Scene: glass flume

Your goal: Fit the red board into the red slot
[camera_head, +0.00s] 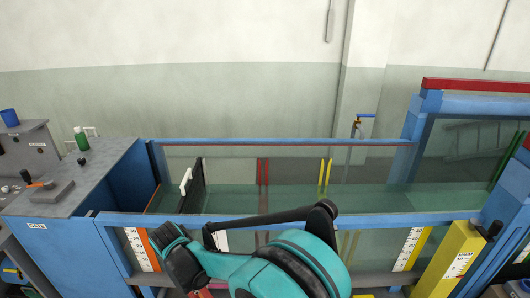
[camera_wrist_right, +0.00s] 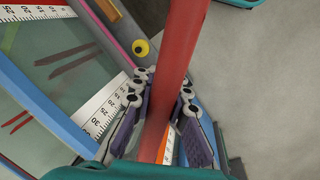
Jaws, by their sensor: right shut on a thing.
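The red board (camera_wrist_right: 180,40) is a long, flat red piece seen nearly edge-on in the right wrist view. My right gripper (camera_wrist_right: 162,88) is shut on it, with a grey-purple finger pad on each side. In the head view my teal and black arm (camera_head: 290,265) covers the front middle; the board cannot be made out clearly there. The red slot shows as a pair of upright red strips (camera_head: 266,171) on the far glass wall of the flume. The board is outside that slot. The near side of the slot is mostly hidden by my arm. My left gripper is not in view.
Yellow strips (camera_head: 327,172) stand right of the red ones. A black gate with a white handle (camera_head: 186,181) stands to the left. The blue near rail (camera_head: 400,218) edges the flume. A yellow post (camera_head: 452,262) stands at front right.

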